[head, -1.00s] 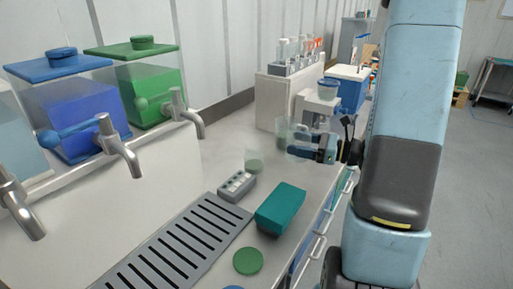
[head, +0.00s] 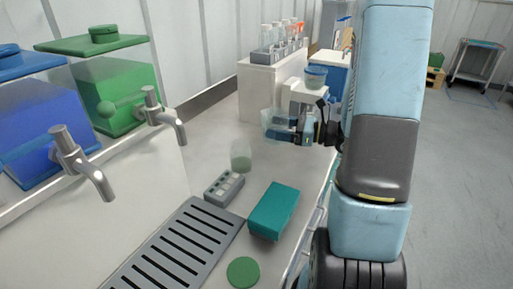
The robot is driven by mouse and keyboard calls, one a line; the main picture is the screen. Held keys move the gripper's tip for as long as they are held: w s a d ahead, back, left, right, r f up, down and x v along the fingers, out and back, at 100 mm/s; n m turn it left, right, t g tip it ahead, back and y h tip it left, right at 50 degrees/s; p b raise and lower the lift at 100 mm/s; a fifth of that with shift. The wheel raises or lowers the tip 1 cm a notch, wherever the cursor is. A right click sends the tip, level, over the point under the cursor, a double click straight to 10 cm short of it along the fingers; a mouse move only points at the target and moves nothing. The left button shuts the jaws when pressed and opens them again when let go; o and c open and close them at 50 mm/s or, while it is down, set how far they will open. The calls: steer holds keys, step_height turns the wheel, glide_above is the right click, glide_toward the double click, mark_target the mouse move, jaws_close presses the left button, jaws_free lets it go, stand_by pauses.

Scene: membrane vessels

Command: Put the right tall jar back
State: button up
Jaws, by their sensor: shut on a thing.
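My gripper (head: 290,127) is at the end of my arm, over the far part of the counter. It is shut on a clear jar (head: 276,121), whose outline is faint and partly hidden by the fingers. A second clear jar (head: 241,157) with pale green contents stands upright on the counter, nearer and to the left of my gripper. I cannot tell from this view how high the held jar is above the counter.
A white block (head: 268,88) carries several tubes. Nearer are a grey button box (head: 224,187), a teal box (head: 273,210), a slotted drip tray (head: 185,243), a green disc (head: 243,271) and taps (head: 162,112).

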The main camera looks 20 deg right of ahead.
steer(key=w+a+f, duration=0.1)
steer(key=w+f, duration=0.2)
steer(key=w+a+f, duration=0.1)
steer(key=w+f, duration=0.1)
steer(key=w, duration=0.2)
steer(key=w+a+f, duration=0.1)
steer(key=w+f, duration=0.2)
steer(key=w, duration=0.1)
steer(key=shift+a+f, duration=0.1)
steer(key=shift+f, duration=0.2)
steer(key=shift+w+a+f, duration=0.1)
steer(key=shift+w+f, duration=0.05)
steer(key=shift+f, duration=0.1)
steer(key=shift+w+f, duration=0.1)
steer(key=shift+f, duration=1.45)
steer(key=o, duration=0.8)
steer(key=shift+o, duration=0.3)
